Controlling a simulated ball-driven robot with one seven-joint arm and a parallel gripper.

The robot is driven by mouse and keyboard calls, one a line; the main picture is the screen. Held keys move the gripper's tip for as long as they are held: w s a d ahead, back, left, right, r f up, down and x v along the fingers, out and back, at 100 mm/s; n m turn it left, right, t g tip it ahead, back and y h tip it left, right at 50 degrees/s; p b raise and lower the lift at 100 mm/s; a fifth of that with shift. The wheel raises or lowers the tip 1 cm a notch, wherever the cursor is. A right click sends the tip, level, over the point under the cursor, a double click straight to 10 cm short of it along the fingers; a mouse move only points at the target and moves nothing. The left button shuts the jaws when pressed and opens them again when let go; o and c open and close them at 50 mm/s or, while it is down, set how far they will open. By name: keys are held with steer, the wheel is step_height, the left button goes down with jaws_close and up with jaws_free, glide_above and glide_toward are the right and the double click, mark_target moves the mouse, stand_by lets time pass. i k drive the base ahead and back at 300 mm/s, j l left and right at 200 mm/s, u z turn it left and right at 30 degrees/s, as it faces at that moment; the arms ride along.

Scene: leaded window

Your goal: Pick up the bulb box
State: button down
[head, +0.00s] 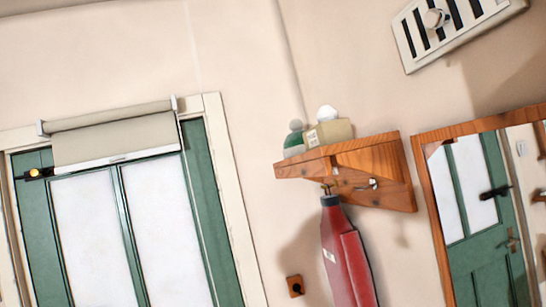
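A small cream-yellow box (336,131), which looks like the bulb box, sits on top of a wooden wall shelf (350,157) right of the picture's middle. A white round thing (327,112) shows just above the box; I cannot tell whether it is part of it or behind it. A green thing with a grey round top (293,141) stands close to the left of the box. My gripper is not in view.
A red thing (345,255) hangs under the shelf. A wood-framed mirror (427,200) is at the right, a white vent (455,28) above. A green door (215,210) with a rolled blind (115,137) is at the left. Bare wall surrounds the shelf's left side.

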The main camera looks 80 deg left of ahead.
mark_target(326, 133)
steer(key=u, duration=1.5)
steer(key=i+j, duration=0.25)
steer(key=i+j+z, duration=0.15)
steer(key=i+j, duration=0.15)
steer(key=j, duration=0.2)
steer(key=i+j, duration=0.25)
steer(key=j, duration=0.15)
steer(key=i+j+z, duration=0.15)
steer(key=j, duration=0.25)
steer(key=i, duration=0.1)
